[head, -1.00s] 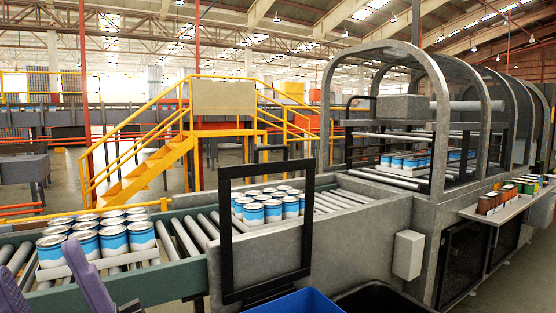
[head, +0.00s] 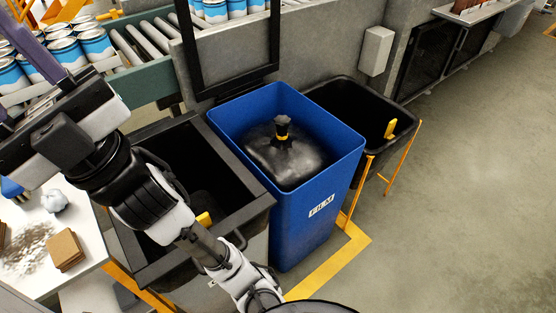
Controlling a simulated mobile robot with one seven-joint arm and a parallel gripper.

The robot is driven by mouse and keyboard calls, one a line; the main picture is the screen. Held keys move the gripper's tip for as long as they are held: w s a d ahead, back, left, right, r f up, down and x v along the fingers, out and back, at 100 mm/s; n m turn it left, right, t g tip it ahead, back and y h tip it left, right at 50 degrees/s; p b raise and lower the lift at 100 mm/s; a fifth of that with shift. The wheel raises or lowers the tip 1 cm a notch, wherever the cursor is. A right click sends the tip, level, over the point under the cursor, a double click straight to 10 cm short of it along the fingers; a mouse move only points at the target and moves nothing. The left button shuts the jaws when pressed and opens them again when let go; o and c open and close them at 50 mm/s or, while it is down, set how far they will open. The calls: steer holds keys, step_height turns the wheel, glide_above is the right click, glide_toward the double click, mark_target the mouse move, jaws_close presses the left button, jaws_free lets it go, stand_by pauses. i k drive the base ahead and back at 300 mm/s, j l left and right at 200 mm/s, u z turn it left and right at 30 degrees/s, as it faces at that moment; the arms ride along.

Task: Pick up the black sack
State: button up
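The black sack (head: 284,157) sits inside the blue bin (head: 315,222) in the head view. Its neck is gathered and tied with a yellow band, and the tied top points up near the bin's middle. The sack's lower part is hidden by the bin walls. The bin carries a white label on its front. My arm comes up from the bottom of the view, to the left of the blue bin and in front of a black bin. My gripper's fingers cannot be made out at the upper left edge, apart from the sack.
Black bins stand left (head: 148,258) and right (head: 370,108) of the blue bin. A conveyor with blue-and-white cans (head: 97,73) and a black frame run behind. A white table (head: 82,222) with brown pieces is at left. Open floor (head: 460,210) lies at right.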

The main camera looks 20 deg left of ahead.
mark_target(285, 152)
steer(key=i+l+u, duration=0.1)
steer(key=i+u, duration=0.25)
steer(key=i+l+u, duration=0.3)
steer(key=i, duration=0.25)
